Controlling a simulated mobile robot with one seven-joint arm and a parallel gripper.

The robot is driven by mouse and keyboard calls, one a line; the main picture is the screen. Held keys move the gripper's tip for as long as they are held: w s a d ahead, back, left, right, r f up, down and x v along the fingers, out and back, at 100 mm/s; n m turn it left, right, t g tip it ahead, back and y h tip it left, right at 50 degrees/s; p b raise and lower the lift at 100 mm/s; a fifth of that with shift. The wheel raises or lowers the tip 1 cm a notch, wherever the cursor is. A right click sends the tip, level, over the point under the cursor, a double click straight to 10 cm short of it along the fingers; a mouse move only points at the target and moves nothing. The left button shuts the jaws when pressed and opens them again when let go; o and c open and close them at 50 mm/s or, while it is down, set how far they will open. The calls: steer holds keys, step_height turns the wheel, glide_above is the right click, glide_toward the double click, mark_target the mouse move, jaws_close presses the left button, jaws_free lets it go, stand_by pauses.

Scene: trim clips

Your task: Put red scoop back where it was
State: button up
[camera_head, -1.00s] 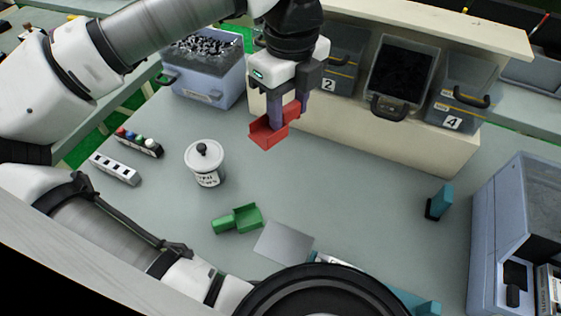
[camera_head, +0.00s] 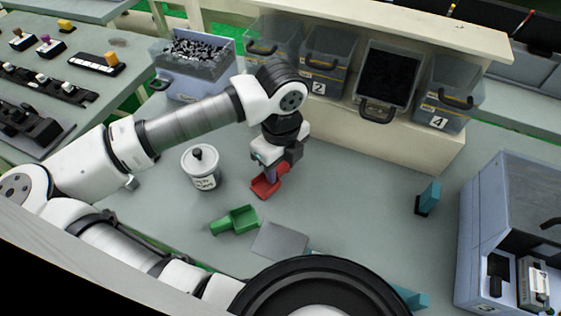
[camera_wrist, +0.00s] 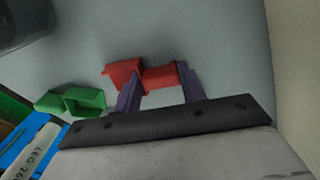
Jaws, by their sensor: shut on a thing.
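The red scoop (camera_head: 265,187) is low over the grey table, between the white lidded jar and the shelf of bins. In the wrist view the red scoop (camera_wrist: 142,77) lies between the two purple fingers. My gripper (camera_head: 272,176) is shut on it, pointing down; its fingers also show in the wrist view (camera_wrist: 160,88). I cannot tell whether the scoop touches the table. The green scoop (camera_head: 235,220) lies on the table nearer to me, and it also shows in the wrist view (camera_wrist: 72,102).
The white lidded jar (camera_head: 201,168) stands left of my gripper. A grey square plate (camera_head: 280,241) lies nearer to me. Bins stand on the cream shelf (camera_head: 400,148) behind. A teal block (camera_head: 428,198) and a blue-grey machine (camera_head: 478,230) are at right. The middle right of the table is clear.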

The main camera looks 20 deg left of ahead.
steer(key=shift+f, duration=0.1)
steer(key=o, duration=1)
steer(key=shift+r, duration=0.35)
step_height(320, 180, up, 12)
steer(key=shift+f+b, duration=0.15)
steer(key=shift+b, duration=0.7)
